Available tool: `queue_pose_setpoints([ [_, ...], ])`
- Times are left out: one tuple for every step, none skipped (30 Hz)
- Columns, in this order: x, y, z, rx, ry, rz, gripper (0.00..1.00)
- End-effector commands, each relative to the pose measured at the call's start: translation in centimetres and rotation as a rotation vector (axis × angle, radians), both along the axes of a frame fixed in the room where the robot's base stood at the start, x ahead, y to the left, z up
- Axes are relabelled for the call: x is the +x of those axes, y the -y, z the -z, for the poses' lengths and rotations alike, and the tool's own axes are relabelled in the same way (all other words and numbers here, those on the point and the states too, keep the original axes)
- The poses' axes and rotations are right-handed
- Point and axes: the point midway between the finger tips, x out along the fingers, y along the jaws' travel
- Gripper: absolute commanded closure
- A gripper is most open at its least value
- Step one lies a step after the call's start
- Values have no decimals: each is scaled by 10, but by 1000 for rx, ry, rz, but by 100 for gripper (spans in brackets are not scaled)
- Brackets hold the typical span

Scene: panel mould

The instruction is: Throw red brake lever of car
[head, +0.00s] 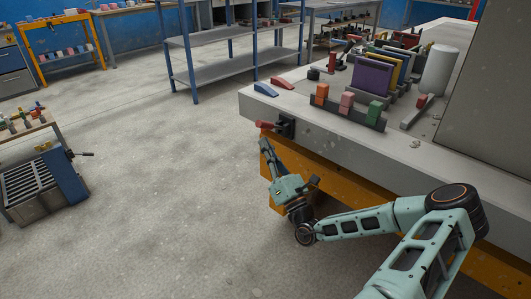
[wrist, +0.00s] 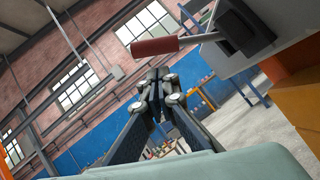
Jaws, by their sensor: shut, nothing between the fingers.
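The red brake lever (head: 266,124) sticks out to the left from a dark mount (head: 286,127) on the car's front side, just below its pale top. In the wrist view the red handle (wrist: 156,46) lies roughly level above my fingertips, joined to its dark mount (wrist: 240,30) at the upper right. My gripper (head: 265,148) is below the lever in the head view, pointing up toward it. My fingers (wrist: 154,78) are shut together and empty. A gap shows between the fingertips and the handle in the wrist view.
The car's pale top (head: 262,106) carries blocks in orange, pink and green (head: 346,104), upright panels (head: 372,76) and a white cylinder (head: 440,70). An orange side panel (head: 275,185) is behind my gripper.

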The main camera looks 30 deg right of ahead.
Motion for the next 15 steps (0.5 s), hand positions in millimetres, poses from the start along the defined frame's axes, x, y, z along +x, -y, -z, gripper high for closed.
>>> queue_pose_setpoints([
  [0,0,-4,-1,1,1,100],
  [0,0,-6,-1,1,3,100],
  [0,0,-7,-2,1,3,100],
  [0,0,-8,-2,1,3,100],
  [0,0,-9,-1,1,4,100],
  [0,0,-9,-1,1,4,100],
  [0,0,-10,-1,1,4,100],
  [0,0,-10,-1,0,5,100],
  [0,0,-10,-1,0,5,100],
  [0,0,-10,-1,0,5,100],
  [0,0,-10,-1,0,5,100],
  [0,0,-10,-1,0,5,100],
  [0,0,-10,-1,0,5,100],
  [0,0,-10,-1,0,5,100],
  [0,0,-10,-1,0,5,100],
])
